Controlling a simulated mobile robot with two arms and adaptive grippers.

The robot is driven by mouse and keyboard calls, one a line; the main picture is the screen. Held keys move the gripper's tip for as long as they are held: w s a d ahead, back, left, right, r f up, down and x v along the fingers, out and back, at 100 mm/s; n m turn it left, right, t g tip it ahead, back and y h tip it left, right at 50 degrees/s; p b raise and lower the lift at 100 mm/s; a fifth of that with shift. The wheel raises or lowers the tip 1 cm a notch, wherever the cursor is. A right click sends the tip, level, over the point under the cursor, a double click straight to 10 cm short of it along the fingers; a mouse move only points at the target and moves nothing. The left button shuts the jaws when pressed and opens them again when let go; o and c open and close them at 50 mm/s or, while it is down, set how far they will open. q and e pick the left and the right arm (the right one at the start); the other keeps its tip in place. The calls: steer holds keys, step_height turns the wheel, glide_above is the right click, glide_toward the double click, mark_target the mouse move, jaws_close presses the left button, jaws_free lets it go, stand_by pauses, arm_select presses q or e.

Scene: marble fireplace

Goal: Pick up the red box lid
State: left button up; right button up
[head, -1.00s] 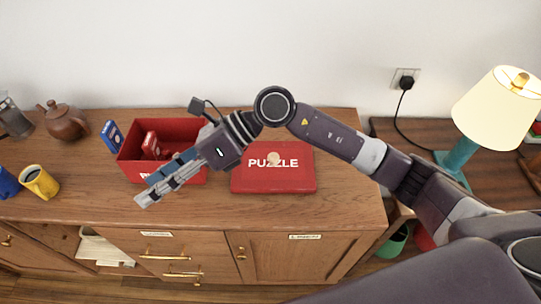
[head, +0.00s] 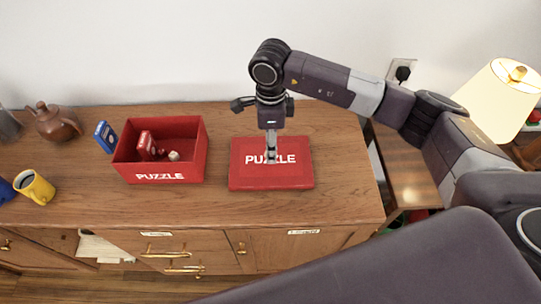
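The red box lid (head: 242,176), marked "PUZZLE" in white, lies flat on the wooden cabinet top, right of the open red box (head: 193,167). My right gripper (head: 271,158) points straight down over the middle of the lid. Its fingertips are at the lid's pale round knob, which they hide. The fingers show narrow and edge-on, so I cannot tell whether they are around the knob or just above it, or open or shut. My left gripper is not in view.
The box holds small items, including a red card box (head: 145,143); a blue card box (head: 105,137) leans at its left edge. A teapot (head: 57,123) and yellow mug (head: 36,188) stand left. A lamp (head: 497,101) stands right. Cabinet top around the lid is clear.

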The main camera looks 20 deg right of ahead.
steer(key=shift+f, duration=1.15)
jaws_close()
steer(key=shift+r, duration=0.15)
